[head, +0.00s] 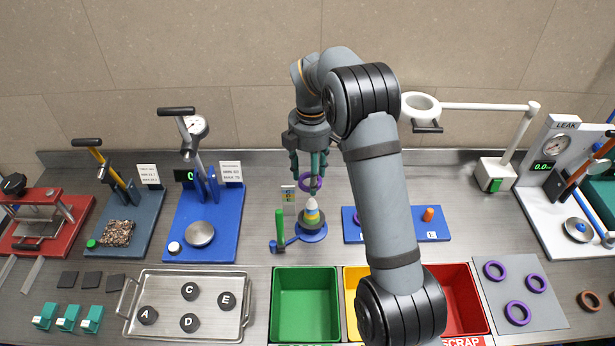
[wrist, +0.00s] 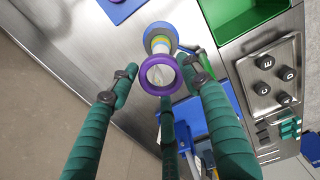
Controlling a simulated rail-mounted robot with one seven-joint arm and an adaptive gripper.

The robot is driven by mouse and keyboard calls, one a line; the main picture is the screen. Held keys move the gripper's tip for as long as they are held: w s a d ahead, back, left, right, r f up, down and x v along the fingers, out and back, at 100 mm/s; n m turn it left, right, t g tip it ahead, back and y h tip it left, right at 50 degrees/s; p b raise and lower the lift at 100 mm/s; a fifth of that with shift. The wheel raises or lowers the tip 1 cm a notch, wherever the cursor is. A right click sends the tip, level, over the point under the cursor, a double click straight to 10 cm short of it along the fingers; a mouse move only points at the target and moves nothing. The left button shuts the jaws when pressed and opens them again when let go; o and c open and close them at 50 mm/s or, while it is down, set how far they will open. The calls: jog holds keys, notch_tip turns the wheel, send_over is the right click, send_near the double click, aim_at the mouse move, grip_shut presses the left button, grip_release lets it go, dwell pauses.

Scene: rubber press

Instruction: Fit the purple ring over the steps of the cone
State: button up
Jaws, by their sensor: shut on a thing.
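The purple ring (head: 302,181) is held at the fingertips of my gripper (head: 313,183), above the cone and apart from it. In the wrist view the ring (wrist: 144,78) shows at the green fingertips (wrist: 163,92), and the cone's steps show behind and through it. My gripper is shut on the ring; the exact finger contact is hard to see. The stepped cone (head: 312,214), with a pale tip and coloured bands, stands upright on a round blue base (head: 313,236) below my gripper. In the wrist view the cone (wrist: 161,42) is partly covered by the ring.
A green-handled lever (head: 280,228) stands just left of the cone, with a small card behind it. A blue board (head: 431,222) with an orange plug lies right, partly behind my arm. Green (head: 304,271), yellow and red bins are in front. More purple rings (head: 495,271) lie on a grey mat.

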aim_at(312, 200)
jog(key=shift+s+d+f+m, duration=0.1)
jog(key=shift+d+f+m, duration=0.1)
jog(key=shift+d+m, duration=0.2)
jog(key=shift+d+f+b, duration=0.1)
jog(key=shift+f+b, duration=0.2)
jog(key=shift+b, duration=0.25)
jog(key=f+b, duration=0.3)
jog(key=f, duration=0.1)
jog(key=shift+a+b, duration=0.2)
jog(key=shift+b, duration=0.2)
jog(key=shift+r, duration=0.1)
jog(key=shift+s+f, duration=0.1)
jog(key=shift+f, duration=0.5)
jog(key=shift+f+b, duration=0.35)
jog(key=shift+f, duration=0.35)
dwell(0.6)
jog(key=o, duration=1)
